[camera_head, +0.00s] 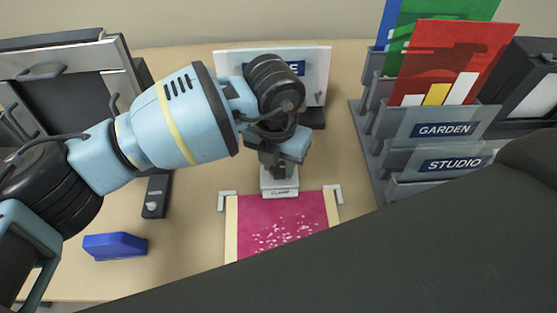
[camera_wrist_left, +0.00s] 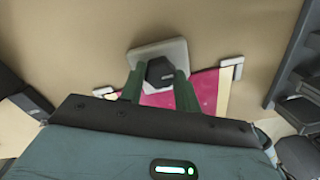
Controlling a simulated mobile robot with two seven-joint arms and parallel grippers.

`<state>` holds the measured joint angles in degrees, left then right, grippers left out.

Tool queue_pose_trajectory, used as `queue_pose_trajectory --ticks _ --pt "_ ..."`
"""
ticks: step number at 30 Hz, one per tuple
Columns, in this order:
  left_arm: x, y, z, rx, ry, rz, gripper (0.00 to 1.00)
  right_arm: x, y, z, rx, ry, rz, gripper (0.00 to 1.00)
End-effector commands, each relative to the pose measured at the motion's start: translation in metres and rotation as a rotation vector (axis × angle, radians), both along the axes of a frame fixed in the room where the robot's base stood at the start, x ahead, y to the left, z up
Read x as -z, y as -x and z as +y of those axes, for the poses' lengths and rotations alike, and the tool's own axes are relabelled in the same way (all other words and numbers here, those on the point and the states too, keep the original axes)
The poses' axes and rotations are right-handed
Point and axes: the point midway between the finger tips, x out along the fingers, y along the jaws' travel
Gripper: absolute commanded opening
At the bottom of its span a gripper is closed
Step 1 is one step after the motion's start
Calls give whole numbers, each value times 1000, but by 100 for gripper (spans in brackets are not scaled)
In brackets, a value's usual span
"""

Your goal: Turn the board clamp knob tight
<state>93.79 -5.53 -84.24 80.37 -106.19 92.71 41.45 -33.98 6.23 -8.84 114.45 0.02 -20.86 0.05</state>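My left gripper (camera_head: 284,160) points down over the clamp and hides the knob in the head view. In the left wrist view, its two green fingers (camera_wrist_left: 161,80) stand apart, one on each side of the knob. I cannot tell whether they press on it. My right gripper is not in view.
A grey rack (camera_head: 430,125) with GARDEN and STUDIO labels and coloured sheets stands right. A blue block (camera_head: 115,246) lies at left front. A labelled white panel (camera_head: 318,62) stands behind the clamp. A dark shape covers the lower right. White corner stops (camera_head: 333,192) flank the board.

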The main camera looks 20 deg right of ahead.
Motion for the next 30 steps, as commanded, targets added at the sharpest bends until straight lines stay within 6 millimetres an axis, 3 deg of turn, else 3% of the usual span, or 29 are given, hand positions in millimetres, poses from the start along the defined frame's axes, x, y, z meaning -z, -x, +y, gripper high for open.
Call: queue_pose_trajectory --ticks 4,14,30 --pt "0 0 0 0 0 0 9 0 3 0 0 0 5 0" --pt "0 0 0 54 0 0 9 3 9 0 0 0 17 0" --pt "1 0 -1 490 1 2 9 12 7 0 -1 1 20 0"
